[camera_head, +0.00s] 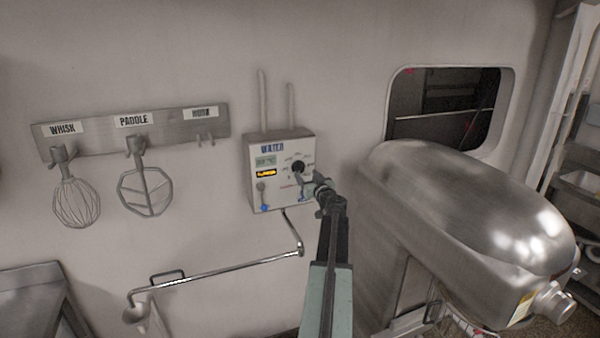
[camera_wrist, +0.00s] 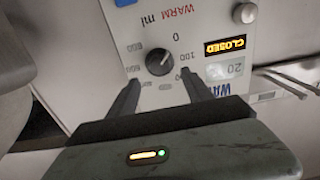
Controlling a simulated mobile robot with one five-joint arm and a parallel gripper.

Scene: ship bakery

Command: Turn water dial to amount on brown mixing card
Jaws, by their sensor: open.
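The water box (camera_head: 265,185) is mounted on the wall, labelled WATER, with a lit display reading CLOSED. Its dark water dial (camera_head: 298,166) also shows in the wrist view (camera_wrist: 159,62), upside down, with numbers around it, 0 and 100 among them, and a pale pointer mark. My gripper (camera_head: 312,180) is at the box's right side in the head view. In the wrist view my gripper (camera_wrist: 160,80) is open, its two dark fingers on either side of and just below the dial. I cannot tell whether they touch it. No brown mixing card can be made out.
A large metal mixer (camera_head: 470,205) stands close to the right of my arm. A jointed water pipe (camera_head: 220,270) runs below the box. A rack (camera_head: 90,135) with a whisk (camera_head: 76,200) and a paddle (camera_head: 145,190) hangs at left. The wall between rack and box is clear.

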